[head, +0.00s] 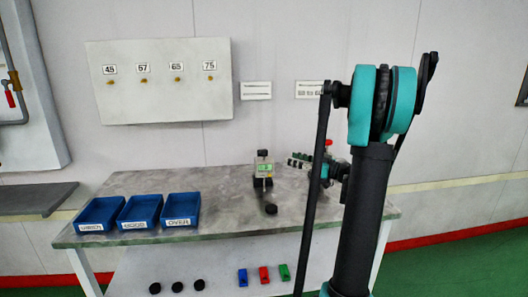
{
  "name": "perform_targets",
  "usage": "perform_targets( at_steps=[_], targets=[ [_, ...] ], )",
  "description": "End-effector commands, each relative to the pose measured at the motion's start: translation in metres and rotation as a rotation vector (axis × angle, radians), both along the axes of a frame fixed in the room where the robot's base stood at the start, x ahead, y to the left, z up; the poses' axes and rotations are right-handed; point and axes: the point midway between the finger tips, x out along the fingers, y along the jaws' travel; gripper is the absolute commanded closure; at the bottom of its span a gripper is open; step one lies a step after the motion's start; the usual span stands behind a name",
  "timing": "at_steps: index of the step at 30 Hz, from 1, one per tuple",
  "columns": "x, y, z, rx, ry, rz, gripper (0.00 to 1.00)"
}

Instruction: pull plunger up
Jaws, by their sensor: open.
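A small gauge (262,170) with a lit green display stands upright on the grey table, near its middle. Its plunger is too small to make out at this size. A dark round piece (270,208) lies on the table in front of the gauge. My gripper (297,161) is just right of the gauge, pointing left towards it, with a visible gap between them. It is open and I see nothing in it. The upright links of my arm hide part of the space behind the gripper.
Three blue labelled bins (181,223) stand at the table's left end. The grey tabletop (225,190) is clear between bins and gauge. Dark discs (177,287) and blue, red and green pieces (264,275) show below the front edge. A panel (158,110) with numbered hooks hangs behind.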

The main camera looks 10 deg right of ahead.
Motion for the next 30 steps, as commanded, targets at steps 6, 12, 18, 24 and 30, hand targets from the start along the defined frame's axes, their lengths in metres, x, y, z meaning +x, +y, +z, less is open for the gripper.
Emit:
perform_targets(
  at_steps=[6,12,18,24,30],
  targets=[
    [0.031,0.033,0.000,0.000,0.001,0.004,0.55],
    [0.059,0.061,0.000,0.000,0.001,0.005,0.55],
    [0.084,0.086,0.000,0.000,0.003,0.004,0.55],
    [0.100,0.101,0.000,0.000,0.003,0.002,0.55],
    [0.104,0.105,0.000,0.000,0.003,0.000,0.55]
  ],
)
